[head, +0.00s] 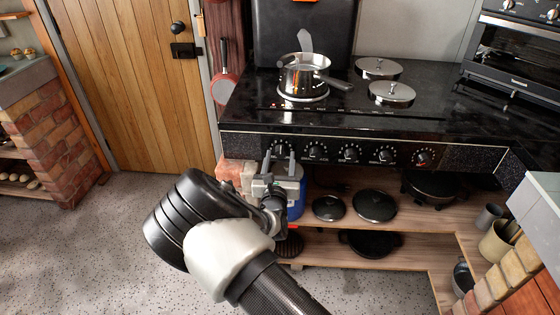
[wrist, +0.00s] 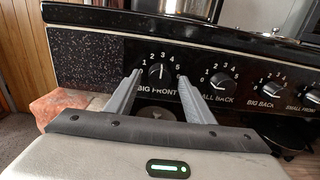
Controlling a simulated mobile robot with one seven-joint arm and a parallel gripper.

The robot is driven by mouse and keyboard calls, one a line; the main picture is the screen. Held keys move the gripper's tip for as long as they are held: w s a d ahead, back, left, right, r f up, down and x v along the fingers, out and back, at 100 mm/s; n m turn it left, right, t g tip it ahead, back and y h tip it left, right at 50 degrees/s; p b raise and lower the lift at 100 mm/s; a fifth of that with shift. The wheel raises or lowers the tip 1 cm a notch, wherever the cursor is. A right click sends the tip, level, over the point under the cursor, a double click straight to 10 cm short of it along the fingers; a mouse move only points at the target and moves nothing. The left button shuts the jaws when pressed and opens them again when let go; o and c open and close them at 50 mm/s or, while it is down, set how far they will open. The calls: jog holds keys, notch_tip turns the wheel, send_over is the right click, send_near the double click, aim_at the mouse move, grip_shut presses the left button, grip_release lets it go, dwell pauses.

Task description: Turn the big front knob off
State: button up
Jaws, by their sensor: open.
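The big front knob (wrist: 157,72) is a black dial with a white pointer, above the label "BIG FRONT" in the wrist view. Its pointer looks roughly upright, towards the 2 and 3 marks. My gripper (wrist: 158,80) is open and empty, with one grey finger to each side of the knob in this view. Whether the fingers touch it, I cannot tell. In the head view my gripper (head: 279,160) is at the left end of the black control panel (head: 230,143), and its fingers partly hide the knob there.
Several more knobs line the panel to the right, including the neighbouring small back knob (wrist: 220,83). A steel pot (head: 303,78) stands on the cooktop. Silver covers (head: 391,92) lie behind and right. Shelves (head: 400,212) with pans are below. Floor at left is free.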

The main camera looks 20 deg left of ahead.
jog(key=shift+w, duration=0.15)
jog(key=c, duration=1)
